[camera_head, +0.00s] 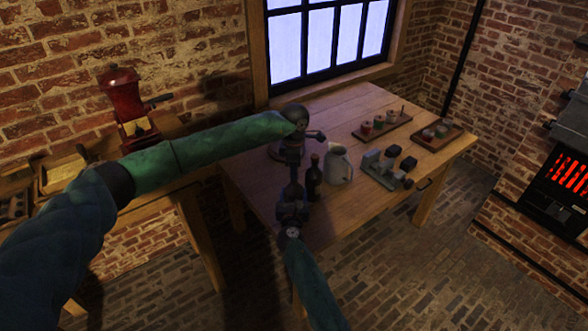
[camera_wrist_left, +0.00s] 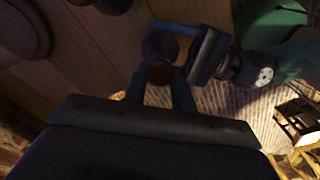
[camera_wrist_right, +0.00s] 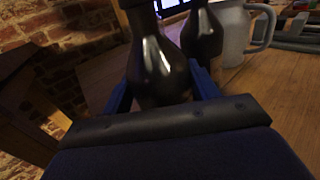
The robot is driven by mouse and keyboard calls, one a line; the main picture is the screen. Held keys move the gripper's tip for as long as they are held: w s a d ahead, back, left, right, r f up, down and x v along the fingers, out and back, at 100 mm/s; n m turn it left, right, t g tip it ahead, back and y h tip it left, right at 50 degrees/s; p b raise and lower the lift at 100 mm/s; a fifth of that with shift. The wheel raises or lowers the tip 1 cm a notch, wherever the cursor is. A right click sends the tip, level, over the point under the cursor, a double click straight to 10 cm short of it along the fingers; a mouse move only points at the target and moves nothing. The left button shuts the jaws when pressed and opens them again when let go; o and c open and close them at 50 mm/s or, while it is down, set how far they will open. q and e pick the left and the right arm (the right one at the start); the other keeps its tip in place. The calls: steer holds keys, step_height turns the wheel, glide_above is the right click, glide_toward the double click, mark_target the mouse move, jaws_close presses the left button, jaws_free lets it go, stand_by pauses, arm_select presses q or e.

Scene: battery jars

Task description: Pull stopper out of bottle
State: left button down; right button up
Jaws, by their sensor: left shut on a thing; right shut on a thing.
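A dark glossy bottle (camera_wrist_right: 158,70) stands upright between the fingers of my right gripper (camera_wrist_right: 160,92), which is shut on its body. In the head view my right gripper (camera_head: 291,197) is low at the table's near edge. My left gripper (camera_head: 293,163) points down right above it. In the left wrist view my left gripper (camera_wrist_left: 160,88) is shut on a small round reddish-brown stopper (camera_wrist_left: 158,73). The bottle's top is cut off in the right wrist view and hidden by my grippers in the head view, so I cannot tell whether the stopper still sits in the neck.
A second dark bottle (camera_head: 314,180) stands close on the right, with a pale jug (camera_head: 338,167) beside it. Grey blocks (camera_head: 380,168) and two trays of small jars (camera_head: 382,127) (camera_head: 437,136) lie farther right on the wooden table (camera_head: 330,110). A red grinder (camera_head: 122,95) is at left.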

arm_select(q)
steer(key=shift+r, duration=0.35)
stand_by(0.3)
steer(key=shift+r, duration=0.35)
steer(key=shift+r, duration=0.45)
steer(key=shift+r, duration=1.95)
arm_select(e)
steer(key=o, duration=1.5)
steer(key=shift+c, duration=0.2)
